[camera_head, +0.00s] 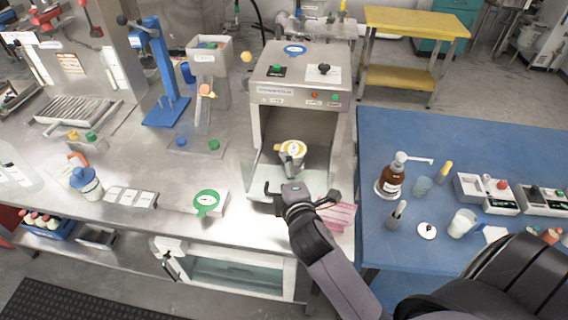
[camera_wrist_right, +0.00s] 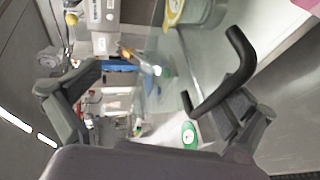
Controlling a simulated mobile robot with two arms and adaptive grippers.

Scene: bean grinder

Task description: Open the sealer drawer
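The sealer (camera_head: 302,88) is a grey metal box with an open front in the middle of the steel bench. A pale, see-through drawer plate (camera_head: 262,181) shows at the foot of its opening. A cup with a yellow-rimmed top (camera_head: 292,152) stands in the opening. My right gripper (camera_head: 299,192) is just in front of the plate. In the right wrist view its fingers (camera_wrist_right: 155,108) are spread, with a black bar handle (camera_wrist_right: 222,78) between them, nearer the right finger. I cannot tell whether they touch. My left gripper is not in view.
A green round-faced scale (camera_head: 206,201) sits left of the gripper. Pink packets (camera_head: 341,216) lie to its right. A blue table (camera_head: 470,140) with a brown pump bottle (camera_head: 392,178) and cups stands at right. A blue press stand (camera_head: 160,75) is at left.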

